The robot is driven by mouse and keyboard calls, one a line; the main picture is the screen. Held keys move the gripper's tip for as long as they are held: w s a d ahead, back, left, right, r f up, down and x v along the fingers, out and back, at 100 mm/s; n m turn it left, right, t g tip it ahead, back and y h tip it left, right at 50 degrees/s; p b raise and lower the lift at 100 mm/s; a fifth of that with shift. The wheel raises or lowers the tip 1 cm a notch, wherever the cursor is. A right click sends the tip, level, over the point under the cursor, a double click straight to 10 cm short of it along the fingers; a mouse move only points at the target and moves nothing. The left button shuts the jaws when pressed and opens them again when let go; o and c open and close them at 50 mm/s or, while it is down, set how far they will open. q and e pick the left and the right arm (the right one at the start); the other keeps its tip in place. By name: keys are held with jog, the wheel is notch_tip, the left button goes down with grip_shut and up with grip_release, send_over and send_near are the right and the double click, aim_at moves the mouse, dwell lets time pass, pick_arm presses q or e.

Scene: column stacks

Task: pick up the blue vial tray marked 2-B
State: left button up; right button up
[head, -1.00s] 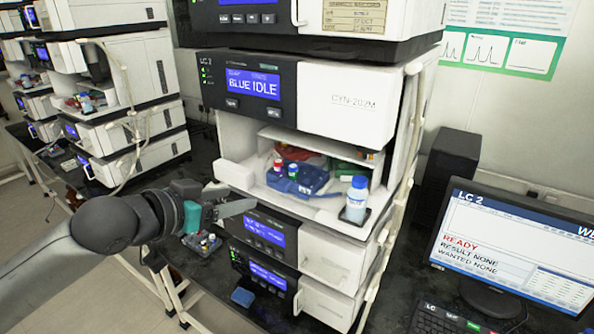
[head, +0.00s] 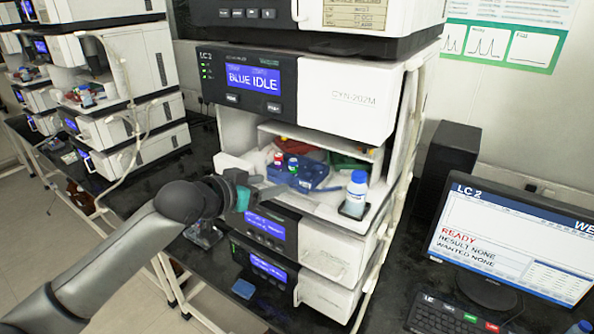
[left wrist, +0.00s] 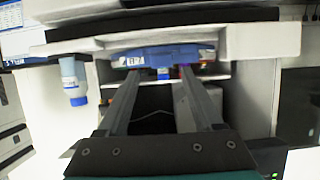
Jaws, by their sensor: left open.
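In the left wrist view, which looks upside down, the blue tray (left wrist: 185,55) shows a small white label that I cannot read surely. My left gripper (head: 268,191) is open at the left front of the bay, its fingers pointing at the tray. In the left wrist view the open fingers (left wrist: 161,73) lie either side of the tray's middle; I cannot tell if they touch it. My right gripper is not in view.
A blue-capped bottle (head: 356,193) stands on a dark pad right of the tray. A shelf (head: 318,141) hangs above it. A monitor (head: 515,240) and keyboard (head: 445,314) are at the right. A small blue block (head: 243,289) lies on the dark bench below.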

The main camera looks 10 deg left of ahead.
aim_at(280, 180)
pick_arm(q)
jog(key=shift+p+x, duration=0.3)
jog(key=shift+x, duration=2.15)
jog(key=shift+a, duration=0.1)
grip_shut()
